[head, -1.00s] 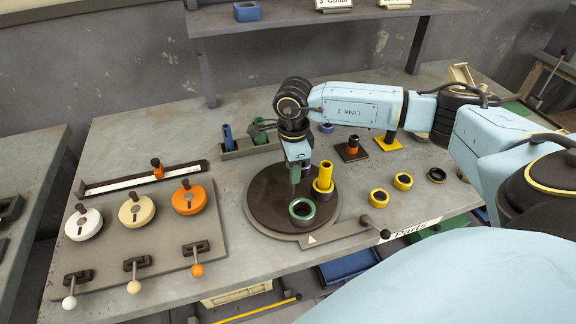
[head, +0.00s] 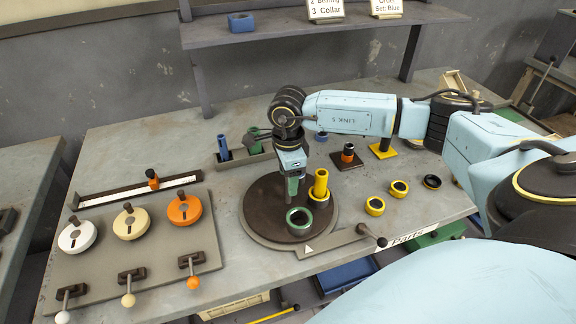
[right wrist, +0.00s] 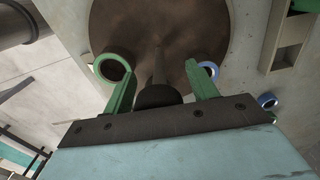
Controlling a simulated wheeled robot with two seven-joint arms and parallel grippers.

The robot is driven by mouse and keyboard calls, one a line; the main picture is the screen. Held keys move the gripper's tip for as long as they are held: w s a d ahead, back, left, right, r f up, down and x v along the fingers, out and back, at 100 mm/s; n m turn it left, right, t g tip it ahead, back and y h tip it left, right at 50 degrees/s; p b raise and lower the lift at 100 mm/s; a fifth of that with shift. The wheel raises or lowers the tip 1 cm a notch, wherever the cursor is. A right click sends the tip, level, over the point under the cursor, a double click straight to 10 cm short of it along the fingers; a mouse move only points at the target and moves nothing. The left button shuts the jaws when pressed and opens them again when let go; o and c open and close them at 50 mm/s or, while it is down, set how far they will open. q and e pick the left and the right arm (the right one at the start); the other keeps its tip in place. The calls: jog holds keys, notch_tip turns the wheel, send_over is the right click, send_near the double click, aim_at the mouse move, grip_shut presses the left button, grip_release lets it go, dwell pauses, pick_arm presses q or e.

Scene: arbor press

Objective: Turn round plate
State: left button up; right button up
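The round plate (head: 262,215) is a dark brown disc on a grey base in the head view; it also shows in the right wrist view (right wrist: 150,25). In the right wrist view the green ring (right wrist: 97,66) and a blue ring (right wrist: 213,70) lie on the plate. My right gripper (head: 291,198) points down over the plate. Its green fingers (right wrist: 160,85) are apart, with a dark post (right wrist: 157,96) between them and gaps on both sides. My left gripper is out of view.
A grey panel (head: 160,252) with white, cream and orange discs and levers lies left. A flat arm (head: 330,238) with a black knob extends right from the plate's base. Yellow rings (head: 375,206) lie right. A tray (head: 238,159) with blue and green cylinders stands behind.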

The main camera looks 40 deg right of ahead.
notch_tip(320, 180, up, 13)
jog(key=shift+r+b, duration=0.2)
jog(key=shift+b, duration=0.15)
jog(key=shift+a, duration=0.1)
dwell(0.6)
